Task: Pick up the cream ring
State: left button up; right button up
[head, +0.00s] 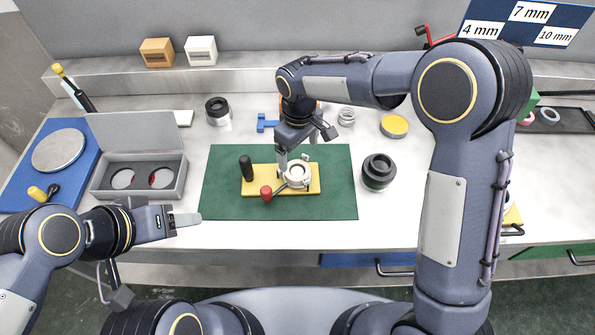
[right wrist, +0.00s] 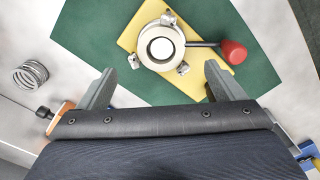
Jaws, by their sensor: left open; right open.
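A pale cream ring (head: 297,174) sits in a round clamping fixture on a yellow plate (head: 257,187), which lies on a dark green mat. In the right wrist view the ring (right wrist: 161,46) surrounds a bright white centre, with small metal clamps around it and a red-knobbed lever (right wrist: 233,52) to its right. My right gripper (head: 294,160) is over the fixture, open and empty. In its wrist view the fingers (right wrist: 160,72) are spread on either side, below the ring in the picture. My left gripper (head: 187,220) is open, left of the mat near the bench's front edge, away from the ring.
A black upright handle (head: 246,168) stands on the yellow plate. A coil spring (right wrist: 31,75) lies beside the mat.

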aim_at(298, 171)
notch_tip(298, 171, down, 8)
jog(key=shift+a+r+p, duration=0.1)
jog(key=shift+r+p, duration=0.15)
jog(key=shift+p, duration=0.55)
jog(key=c, duration=1.2)
